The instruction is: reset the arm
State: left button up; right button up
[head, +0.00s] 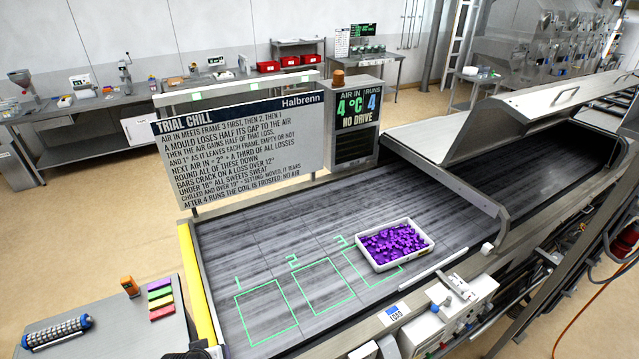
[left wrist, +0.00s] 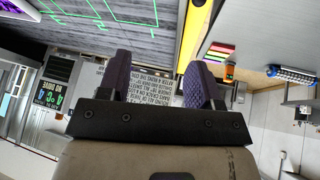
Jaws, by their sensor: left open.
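My left gripper (left wrist: 160,78) shows in the left wrist view, its two dark padded fingers apart with nothing between them. That view is upside down, with the belt's green outlines and the yellow edge near the fingers. In the head view only a dark part, which may be of my left arm, shows at the bottom edge. My right gripper is in neither view. A white tray (head: 379,267) of purple pieces (head: 394,242) sits on the grey belt (head: 225,250) over frame 3, covering part of its outline. Frames 1 (head: 267,312) and 2 (head: 323,287) are empty.
A raised metal hood (head: 480,115) covers the belt's right end. A sign board (head: 240,145) and a display (head: 357,115) stand behind the belt. A side table (head: 110,335) at lower left holds coloured blocks (head: 160,298), an orange item (head: 130,287) and a beaded roller (head: 57,331).

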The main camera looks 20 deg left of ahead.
pick_arm(q)
jog(key=s+d+r+m+h, duration=0.1)
jog(key=s+d+r+m, duration=0.5)
jog(key=d, duration=0.4)
jog(key=s+d+f+m+g, duration=0.1)
jog(key=s+f, duration=0.2)
jog(key=s, duration=0.4)
jog(key=s+d+f+m+g+h, duration=0.1)
jog(key=s+d+f+m, duration=0.1)
jog(key=s+f, duration=0.2)
jog(key=s, duration=0.3)
jog(key=shift+s+d+f, duration=0.15)
jog(key=shift+s+d, duration=0.1)
jog(key=shift+s, duration=0.05)
